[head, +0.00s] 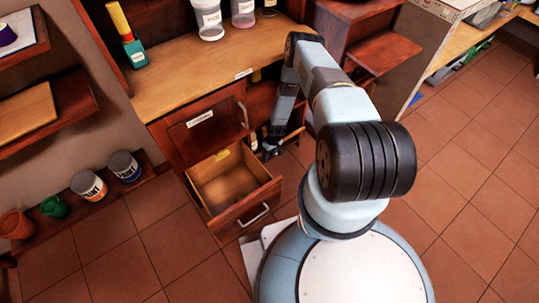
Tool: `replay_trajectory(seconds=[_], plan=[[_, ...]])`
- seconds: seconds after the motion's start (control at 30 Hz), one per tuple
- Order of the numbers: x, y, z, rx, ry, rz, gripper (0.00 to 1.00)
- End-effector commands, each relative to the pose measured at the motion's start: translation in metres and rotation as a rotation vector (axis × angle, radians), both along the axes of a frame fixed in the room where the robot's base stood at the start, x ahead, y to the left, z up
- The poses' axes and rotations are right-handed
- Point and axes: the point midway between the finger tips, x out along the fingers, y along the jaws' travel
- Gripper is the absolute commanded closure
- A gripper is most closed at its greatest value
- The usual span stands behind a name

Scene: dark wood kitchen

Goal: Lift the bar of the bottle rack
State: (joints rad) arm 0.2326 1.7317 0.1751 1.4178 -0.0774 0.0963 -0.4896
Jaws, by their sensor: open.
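My gripper (270,150) is open and points down at the low opening under the counter, right of the drawers. The bottle rack seems to be the dark wooden recess there, mostly hidden behind my arm and gripper. A short reddish wooden strip (293,137) shows just right of my gripper and may be the rack's bar. A small part of a bottle (253,141) shows left of my gripper. I cannot tell whether the gripper touches the bar.
An open, empty-looking drawer (232,187) juts out left of my gripper, below a closed drawer (207,131). The wooden counter (190,62) above holds jars (208,20). Paint cans (88,186) stand on a low shelf at left. The tiled floor (470,200) at right is clear.

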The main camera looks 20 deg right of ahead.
Motion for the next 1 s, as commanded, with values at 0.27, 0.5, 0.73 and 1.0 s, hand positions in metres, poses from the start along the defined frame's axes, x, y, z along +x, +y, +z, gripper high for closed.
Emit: replay_trajectory(seconds=[0.27,0.5,0.73,1.0], plan=[[-0.0001,-0.0001,0.0001,0.000,0.000,0.000,0.65],[-0.0001,-0.0005,0.0001,0.000,0.000,0.000,0.88],[-0.0001,-0.0008,0.0002,0.000,0.000,-0.001,1.00],[0.0000,-0.0013,0.0002,0.000,0.000,-0.001,1.00]])
